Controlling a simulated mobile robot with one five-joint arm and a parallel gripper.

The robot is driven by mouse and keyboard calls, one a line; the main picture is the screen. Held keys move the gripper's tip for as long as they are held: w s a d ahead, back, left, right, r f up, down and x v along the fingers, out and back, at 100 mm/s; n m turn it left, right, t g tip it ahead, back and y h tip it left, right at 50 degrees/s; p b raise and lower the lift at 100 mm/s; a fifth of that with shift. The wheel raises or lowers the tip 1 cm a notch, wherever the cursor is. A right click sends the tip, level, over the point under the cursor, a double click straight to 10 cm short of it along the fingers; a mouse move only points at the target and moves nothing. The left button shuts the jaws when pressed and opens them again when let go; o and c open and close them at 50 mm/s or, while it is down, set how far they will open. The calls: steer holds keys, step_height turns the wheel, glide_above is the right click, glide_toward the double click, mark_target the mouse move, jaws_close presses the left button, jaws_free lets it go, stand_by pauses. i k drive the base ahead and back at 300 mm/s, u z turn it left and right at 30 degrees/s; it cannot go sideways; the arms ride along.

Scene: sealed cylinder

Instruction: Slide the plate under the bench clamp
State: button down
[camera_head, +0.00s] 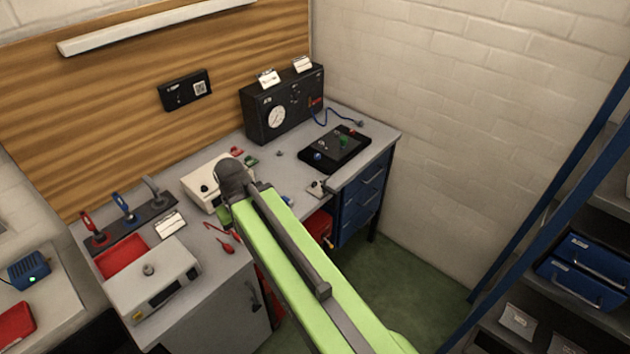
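A workbench (372,155) runs along the wooden back panel. A small grey metal fitting (316,188) sits at its front edge, right of my arm; it may be the bench clamp, but it is too small to tell. I cannot pick out the plate with certainty. A flat black panel (350,147) with several small coloured parts on it lies on the right of the bench. My green arm reaches up from the lower right to a dark joint over the bench. My gripper does not show; the arm hides what is behind it.
A black gauge box (262,122) stands at the back. A cream box (197,184) is left of the arm's joint. A grey instrument (150,285), a red tray (121,262) and upright-handled tools (125,206) fill the left. A blue-framed shelf (560,195) stands right. Green floor (415,275) is clear between.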

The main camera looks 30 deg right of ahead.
mark_target(314, 190)
steer(key=z, duration=0.35)
steer(key=k, duration=0.1)
steer(key=u, duration=2.9)
steer(key=k, duration=0.9)
steer(key=z, duration=3.05)
steer(key=i, duration=0.1)
steer(key=u, duration=1.7)
steer(key=i, duration=1)
steer(key=z, duration=0.1)
